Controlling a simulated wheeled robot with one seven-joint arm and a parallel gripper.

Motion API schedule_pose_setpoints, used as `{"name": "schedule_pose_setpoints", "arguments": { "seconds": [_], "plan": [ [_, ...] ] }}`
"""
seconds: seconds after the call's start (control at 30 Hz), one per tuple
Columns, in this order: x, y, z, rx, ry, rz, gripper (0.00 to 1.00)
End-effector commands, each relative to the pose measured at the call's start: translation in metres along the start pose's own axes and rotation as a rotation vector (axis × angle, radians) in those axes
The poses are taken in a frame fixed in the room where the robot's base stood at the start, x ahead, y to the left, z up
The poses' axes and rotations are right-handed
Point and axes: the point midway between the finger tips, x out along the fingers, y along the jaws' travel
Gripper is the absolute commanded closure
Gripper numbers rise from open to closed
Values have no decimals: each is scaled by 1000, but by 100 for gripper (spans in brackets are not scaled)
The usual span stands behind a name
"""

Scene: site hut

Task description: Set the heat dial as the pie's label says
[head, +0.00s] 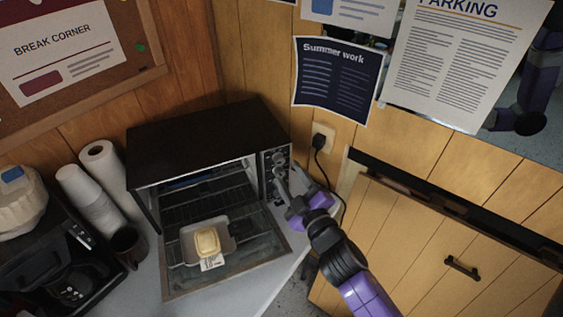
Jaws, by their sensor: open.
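The black toaster oven (205,140) stands on the counter with its glass door lowered. The pie (207,241), pale and golden, sits in a foil-like tray (190,247) over the open door. Its white label (212,262) hangs at the front of the tray; the print is too small to read. The control panel's round dials (279,157) run down the oven's right front side. Which is the heat dial, and its setting, I cannot tell. My gripper (283,190) is open at the lower part of this panel and partly hides it; I cannot tell whether it touches a dial.
A coffee maker (62,262), a dark mug (128,243) and stacked white cups (92,203) crowd the counter left of the oven. A paper roll (104,165) stands behind them. A plugged-in cord (321,150) hangs right of the oven. The lowered oven door (262,249) juts forward.

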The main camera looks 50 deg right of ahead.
Motion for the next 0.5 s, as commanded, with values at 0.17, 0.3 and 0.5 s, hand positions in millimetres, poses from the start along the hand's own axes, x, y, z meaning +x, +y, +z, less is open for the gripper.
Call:
{"name": "schedule_pose_setpoints", "arguments": {
  "seconds": [0.17, 0.3, 0.5],
  "plan": [
    [28, 2, -4, 2, 3, -1, 52],
    [44, 1, -2, 2, 2, -1, 52],
    [54, 0, -1, 2, 2, -2, 52]
  ]
}}
